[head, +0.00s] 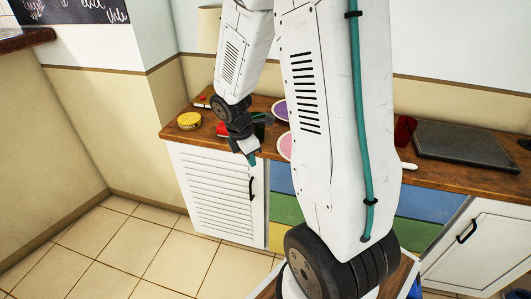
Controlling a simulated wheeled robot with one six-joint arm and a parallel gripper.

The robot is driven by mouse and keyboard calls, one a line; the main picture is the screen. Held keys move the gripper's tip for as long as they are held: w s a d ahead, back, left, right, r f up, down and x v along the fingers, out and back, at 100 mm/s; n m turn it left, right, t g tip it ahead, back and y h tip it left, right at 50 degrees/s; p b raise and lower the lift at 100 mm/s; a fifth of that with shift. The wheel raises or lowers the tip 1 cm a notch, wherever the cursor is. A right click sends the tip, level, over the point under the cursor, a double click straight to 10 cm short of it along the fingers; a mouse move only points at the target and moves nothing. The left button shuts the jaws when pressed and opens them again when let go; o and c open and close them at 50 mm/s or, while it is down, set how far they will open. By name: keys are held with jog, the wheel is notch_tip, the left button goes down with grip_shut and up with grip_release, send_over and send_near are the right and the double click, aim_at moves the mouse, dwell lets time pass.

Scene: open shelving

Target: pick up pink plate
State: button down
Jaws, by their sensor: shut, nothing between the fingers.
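A pink plate (285,147) lies on the wooden counter near its front edge. My arm hides its right part. My gripper (252,159) is in front of the counter edge, to the left of the plate and apart from it in the picture. It points downward, and its fingers look shut with nothing held.
A purple plate (280,109) lies behind the pink one. A yellow tin (189,120), a red item (222,129) and a green item (259,128) are on the left of the wooden counter (179,133). A dark flat board (465,146) and a red cup (404,129) are right.

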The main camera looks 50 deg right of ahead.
send_near(286, 152)
jog(key=x, duration=0.5)
jog(key=shift+f, duration=0.35)
jog(key=shift+d+f, duration=0.2)
jog(key=shift+d, duration=0.05)
jog(key=shift+f, duration=0.6)
